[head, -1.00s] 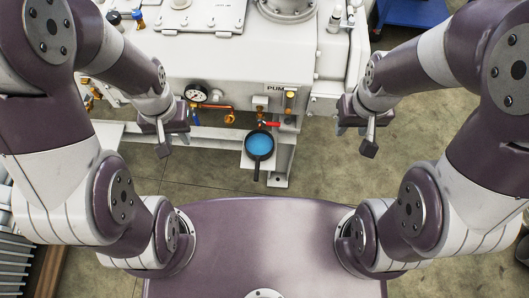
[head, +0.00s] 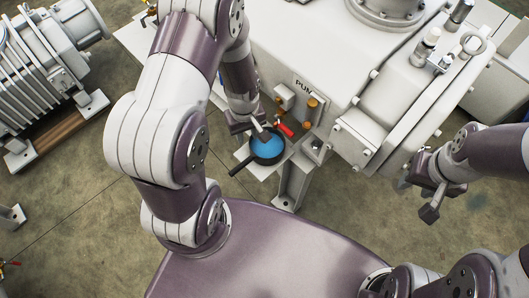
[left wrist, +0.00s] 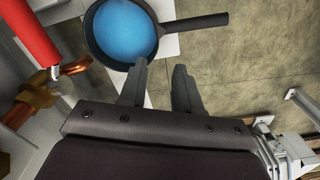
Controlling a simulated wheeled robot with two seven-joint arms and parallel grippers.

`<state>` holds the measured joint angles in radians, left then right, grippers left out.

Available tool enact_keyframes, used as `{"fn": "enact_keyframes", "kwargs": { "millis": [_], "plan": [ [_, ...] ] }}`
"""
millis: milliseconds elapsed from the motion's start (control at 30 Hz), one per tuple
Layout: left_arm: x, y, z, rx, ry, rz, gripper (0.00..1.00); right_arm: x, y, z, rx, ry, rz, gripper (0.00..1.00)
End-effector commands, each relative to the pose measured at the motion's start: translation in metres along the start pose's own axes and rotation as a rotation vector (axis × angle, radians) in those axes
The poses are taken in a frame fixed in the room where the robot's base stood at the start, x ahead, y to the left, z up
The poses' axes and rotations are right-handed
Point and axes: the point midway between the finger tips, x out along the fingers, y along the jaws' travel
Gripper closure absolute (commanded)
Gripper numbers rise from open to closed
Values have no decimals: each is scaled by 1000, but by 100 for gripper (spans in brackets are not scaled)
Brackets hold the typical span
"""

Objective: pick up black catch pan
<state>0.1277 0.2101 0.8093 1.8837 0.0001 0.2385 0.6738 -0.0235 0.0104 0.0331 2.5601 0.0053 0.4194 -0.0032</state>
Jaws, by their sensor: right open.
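The black catch pan (head: 279,158) holds blue liquid and sits on a small white ledge (head: 287,172) below the pump. Its handle (head: 240,167) points to the lower left in the head view. My left gripper (head: 262,133) is just above the pan's far rim in the head view. In the left wrist view the left gripper (left wrist: 160,75) is open with its two fingers apart, close to the pan (left wrist: 92,38). The pan's handle (left wrist: 195,23) lies beyond the fingertips, not between them. My right gripper (head: 430,200) is open and empty, off to the right.
The white pump housing (head: 310,60) stands just behind the pan. A red valve handle (head: 285,129) and brass fittings are close to the left gripper; the red handle also shows in the left wrist view (left wrist: 30,35). A grey motor (head: 45,65) stands at far left.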

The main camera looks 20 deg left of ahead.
Motion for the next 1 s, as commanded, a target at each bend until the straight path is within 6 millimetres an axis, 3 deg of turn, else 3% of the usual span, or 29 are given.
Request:
{"fn": "enact_keyframes", "kwargs": {
  "millis": [33, 100, 333, 533, 767, 867, 1000],
  "plan": [
    [17, -1, 1, 1, -4, -3, 67, 10, 0, 1, 0, -1, 0, 57],
    [29, 0, 1, 2, -2, -1, 67, 14, 0, 2, 0, -1, 0, 57],
    [51, 2, 2, 5, -1, -1, 67, 22, 0, 3, 0, 0, 0, 57],
    [88, 6, 6, 3, -2, -1, 67, 40, 0, 5, 0, -1, 0, 57],
    [91, 6, 6, 3, 1, 0, 67, 38, 0, 5, 0, 0, 0, 57],
    [91, 6, 6, 3, 0, 0, 97, 38, 0, 5, 0, 0, 0, 57],
    [90, 6, 6, 4, 0, 0, 100, 38, 0, 5, 0, 0, 0, 57]
  ]
}}
